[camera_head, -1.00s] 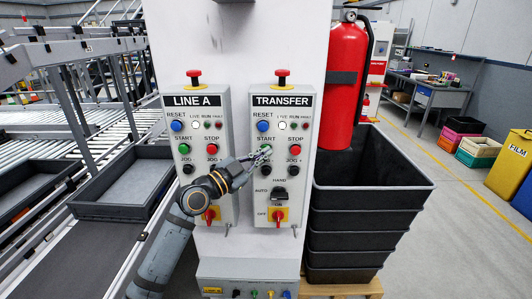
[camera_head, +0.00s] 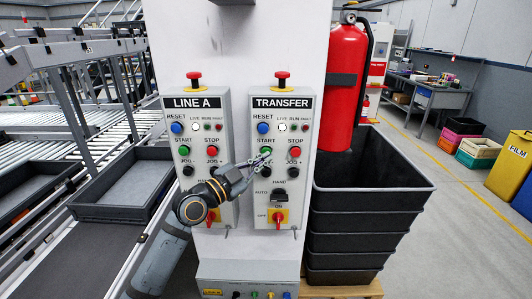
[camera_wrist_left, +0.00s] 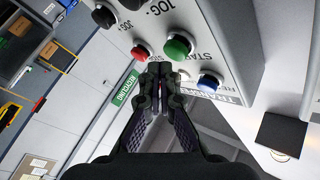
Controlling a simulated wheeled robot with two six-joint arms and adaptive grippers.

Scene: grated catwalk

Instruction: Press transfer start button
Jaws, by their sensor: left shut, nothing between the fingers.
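The TRANSFER panel (camera_head: 268,188) is a grey box on a white column, with a red mushroom button on top. Its green START button (camera_head: 266,151) sits left of the red STOP button (camera_head: 295,152) and below the blue RESET button (camera_head: 263,127). My left gripper (camera_head: 264,161) is shut and empty, its tips just below the START button in the head view. In the left wrist view the green START button (camera_wrist_left: 177,47) lies up and right of the shut fingertips; contact cannot be told. My right gripper is not in view.
The similar LINE A panel (camera_head: 197,180) is to the left, behind my left arm. A red fire extinguisher (camera_head: 346,75) hangs to the right, above stacked black bins (camera_head: 365,245). A roller conveyor with a grey tray (camera_head: 115,208) is at left.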

